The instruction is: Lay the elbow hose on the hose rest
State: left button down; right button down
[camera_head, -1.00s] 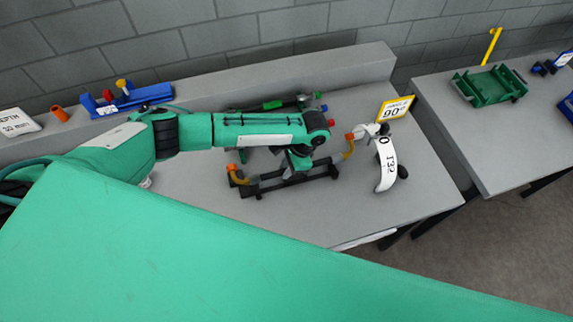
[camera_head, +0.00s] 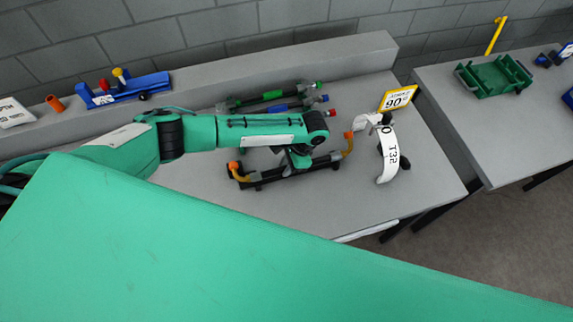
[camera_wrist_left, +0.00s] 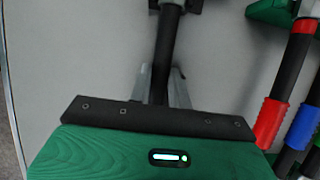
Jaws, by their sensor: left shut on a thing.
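The elbow hose is a dark tube with orange-yellow elbows at its ends, the left elbow (camera_head: 242,177) and the right elbow (camera_head: 348,144). My left gripper (camera_head: 300,158) is shut on the middle of the hose. In the left wrist view, the dark tube (camera_wrist_left: 164,55) runs between the grey fingers (camera_wrist_left: 160,88). The black hose rest (camera_head: 258,184) lies right below the hose in the head view, largely lined up with it. I cannot tell whether they touch. My forearm hides part of the area behind. My right gripper is not in view.
Several hoses with coloured ends (camera_head: 272,96) lie just behind. A white curved gauge (camera_head: 388,158) and a yellow-framed sign (camera_head: 397,97) stand to the right. A blue fixture (camera_head: 128,90) sits on the back ledge. The table front is clear. A green tray (camera_head: 494,76) is on another table.

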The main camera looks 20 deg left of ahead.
pick_arm(q)
jog(key=shift+r+p, duration=0.1)
jog(key=shift+p, duration=0.2)
dwell(0.7)
dwell(0.3)
jog(key=shift+f, duration=0.2)
jog(key=c, duration=1.2)
grip_release()
